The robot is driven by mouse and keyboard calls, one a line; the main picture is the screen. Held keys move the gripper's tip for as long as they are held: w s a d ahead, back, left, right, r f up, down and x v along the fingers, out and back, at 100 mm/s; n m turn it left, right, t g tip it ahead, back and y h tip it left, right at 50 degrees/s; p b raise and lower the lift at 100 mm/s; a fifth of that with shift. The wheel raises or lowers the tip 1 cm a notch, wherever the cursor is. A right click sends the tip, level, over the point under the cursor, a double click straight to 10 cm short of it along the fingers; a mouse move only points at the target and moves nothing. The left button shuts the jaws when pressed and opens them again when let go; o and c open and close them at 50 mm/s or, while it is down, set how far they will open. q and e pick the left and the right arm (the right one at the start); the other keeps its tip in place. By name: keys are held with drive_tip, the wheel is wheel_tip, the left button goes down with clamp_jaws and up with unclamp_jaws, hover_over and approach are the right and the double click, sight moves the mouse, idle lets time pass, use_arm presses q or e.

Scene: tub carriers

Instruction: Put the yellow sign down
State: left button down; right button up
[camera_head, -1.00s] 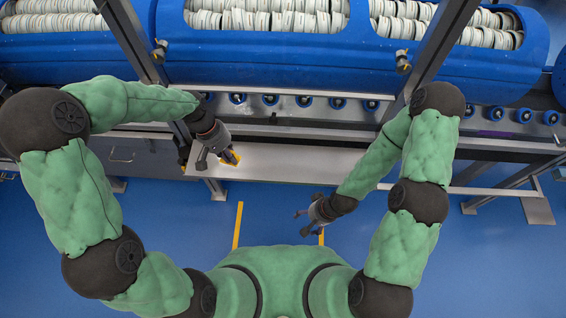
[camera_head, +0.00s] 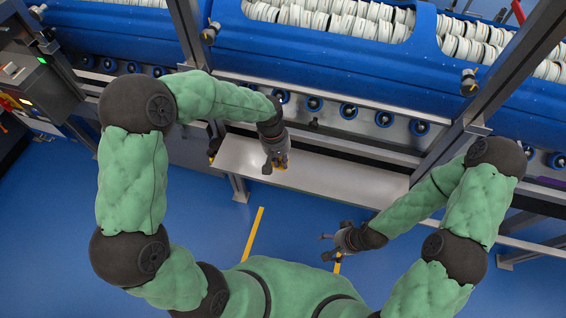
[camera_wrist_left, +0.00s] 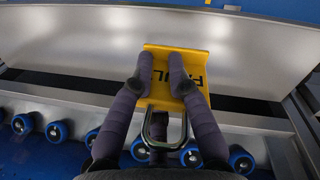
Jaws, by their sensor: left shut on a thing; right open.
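The yellow sign (camera_wrist_left: 212,68) with dark lettering, partly hidden by the fingers, is between the fingers of my left gripper (camera_wrist_left: 159,87) in the left wrist view. A metal loop (camera_wrist_left: 147,130) shows at its near edge. I cannot tell whether the sign touches the ledge. My right gripper (camera_head: 332,246) is open and empty over the blue floor, in front of the ledge.
Blue tubs (camera_head: 300,60) filled with pale round pieces stand behind a row of blue rollers (camera_head: 348,111). Grey posts (camera_head: 440,150) rise at the ledge's ends. A control panel (camera_head: 35,80) is at the far left. The ledge's right part is bare.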

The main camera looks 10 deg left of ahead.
use_arm(q)
drive_tip(key=w+f+b, duration=0.1)
drive_tip(key=w+f, duration=0.1)
drive_tip(key=f, duration=0.1)
drive_tip(key=w+a+f+b, duration=0.1)
drive_tip(key=w+f, duration=0.2)
drive_tip(key=shift+w+a, duration=0.15)
drive_tip(key=shift+a, duration=0.05)
drive_tip(key=shift+w+f+b, duration=0.15)
drive_tip(key=shift+f+b, duration=0.95)
drive_tip(key=shift+f, duration=0.55)
drive_tip(key=shift+f, duration=0.2)
drive_tip(key=c, duration=1.2)
unclamp_jaws()
drive_tip(key=shift+r, duration=0.1)
drive_tip(key=r+p, duration=0.1)
drive_tip(key=r, duration=0.3)
drive_tip(key=a+r+p, duration=0.1)
drive_tip(key=r+p, duration=0.1)
drive_tip(key=r, duration=0.2)
drive_tip(key=r+p, duration=0.1)
drive_tip(key=r, duration=0.3)
drive_tip(key=shift+a+p, duration=0.35)
drive_tip(key=shift+a, duration=0.05)
